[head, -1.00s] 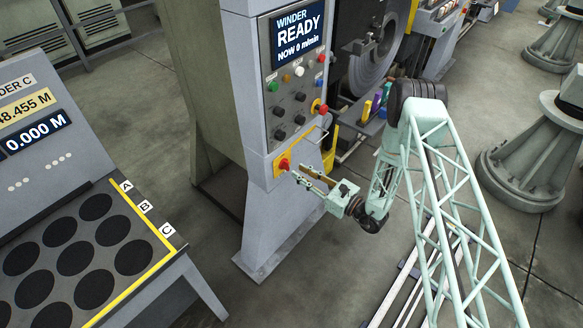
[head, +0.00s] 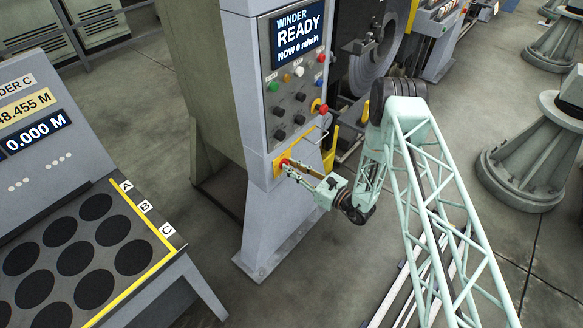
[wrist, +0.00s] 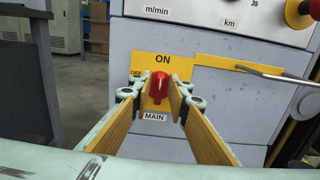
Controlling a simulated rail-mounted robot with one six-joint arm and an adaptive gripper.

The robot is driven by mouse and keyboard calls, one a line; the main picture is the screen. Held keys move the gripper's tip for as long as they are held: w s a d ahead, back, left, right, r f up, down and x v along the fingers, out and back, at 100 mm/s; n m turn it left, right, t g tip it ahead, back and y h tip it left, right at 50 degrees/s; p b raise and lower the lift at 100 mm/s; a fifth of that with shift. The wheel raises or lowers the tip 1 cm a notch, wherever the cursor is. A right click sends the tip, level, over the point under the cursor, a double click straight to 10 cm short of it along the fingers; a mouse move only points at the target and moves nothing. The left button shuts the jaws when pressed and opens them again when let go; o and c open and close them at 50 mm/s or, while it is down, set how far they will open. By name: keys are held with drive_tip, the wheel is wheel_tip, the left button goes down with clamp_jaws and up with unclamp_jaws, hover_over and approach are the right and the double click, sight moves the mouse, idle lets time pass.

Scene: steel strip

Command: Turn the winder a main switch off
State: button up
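The winder's main switch (wrist: 159,88) is a red knob on a yellow plate (wrist: 185,68) marked ON at the top and OFF at the left, with a MAIN label below. Its handle stands upright, toward ON. In the head view, the yellow plate (head: 278,169) is low on the grey winder cabinet, its knob mostly hidden by my fingers. My gripper (wrist: 160,94) faces the plate, with one finger on each side of the knob. It looks open; a narrow gap seems to show beside the knob, and contact is not clear.
Above the switch is a button panel (head: 296,90) with a red emergency button (head: 320,107) and a screen (head: 297,37) reading READY. A metal handle (wrist: 250,71) sticks out right of the switch. A console (head: 140,255) stands at the left, with clear floor between.

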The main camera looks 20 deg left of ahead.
clamp_jaws()
drive_tip(key=shift+n+b, duration=0.3)
drive_tip(key=shift+s+a+f+n+b, duration=0.1)
drive_tip(key=shift+s+f+n+b, duration=0.1)
drive_tip(key=shift+n+b, duration=2.25)
drive_tip(key=shift+s+a+f+n+b, duration=0.2)
drive_tip(key=shift+n+b, duration=1.4)
drive_tip(key=shift+n, duration=1.75)
drive_tip(key=shift+s+d+f+n+b, duration=0.15)
drive_tip(key=shift+f+n+b, duration=0.1)
drive_tip(key=shift+n+b, duration=2.2)
drive_tip(key=shift+n+p, duration=0.4)
drive_tip(key=shift+n, duration=0.15)
